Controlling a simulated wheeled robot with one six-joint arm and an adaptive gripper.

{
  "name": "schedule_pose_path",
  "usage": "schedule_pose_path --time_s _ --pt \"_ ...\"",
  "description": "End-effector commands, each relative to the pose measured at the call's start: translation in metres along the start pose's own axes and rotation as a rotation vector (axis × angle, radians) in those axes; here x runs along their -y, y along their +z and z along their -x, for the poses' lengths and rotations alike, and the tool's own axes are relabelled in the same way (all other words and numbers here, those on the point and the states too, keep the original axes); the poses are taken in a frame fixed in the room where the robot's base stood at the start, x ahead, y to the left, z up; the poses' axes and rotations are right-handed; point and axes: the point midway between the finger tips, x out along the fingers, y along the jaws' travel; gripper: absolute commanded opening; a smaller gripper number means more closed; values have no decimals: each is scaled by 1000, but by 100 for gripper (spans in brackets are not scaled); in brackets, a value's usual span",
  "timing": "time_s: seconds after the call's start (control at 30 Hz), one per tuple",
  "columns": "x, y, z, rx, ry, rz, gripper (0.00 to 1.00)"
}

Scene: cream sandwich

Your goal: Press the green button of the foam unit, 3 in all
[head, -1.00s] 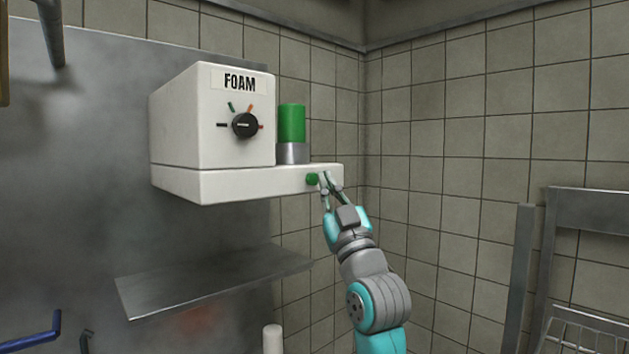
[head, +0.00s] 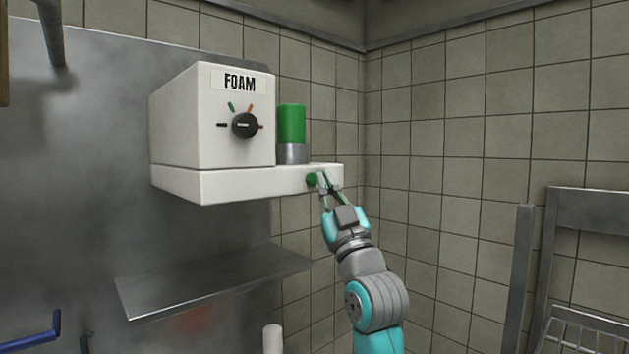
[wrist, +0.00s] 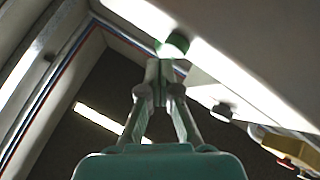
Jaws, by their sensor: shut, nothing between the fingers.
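The foam unit (head: 205,130) is a white box on the wall with a FOAM label and a black dial (head: 245,125). Its green button (head: 311,180) sits on the front edge of the base, near the right end. The button also shows in the wrist view (wrist: 176,44). My gripper (head: 323,179) is at the button from the front right. In the wrist view my gripper (wrist: 160,66) has its fingers together and empty, their tips right at the button. I cannot tell whether they touch it or whether it is pushed in.
A green cylinder on a grey base (head: 292,130) stands on the unit beside the box. A metal shelf (head: 210,285) juts out below. A white post (head: 272,340) rises at the bottom. A metal rack (head: 590,270) stands at the right. The space in front of the tiled corner is clear.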

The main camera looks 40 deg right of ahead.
Motion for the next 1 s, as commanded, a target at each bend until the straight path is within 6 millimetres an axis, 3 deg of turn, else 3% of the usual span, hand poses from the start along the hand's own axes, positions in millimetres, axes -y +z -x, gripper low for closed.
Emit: schedule_pose_path --time_s 1.0 --pt "5 5 -7 1 0 0 0"
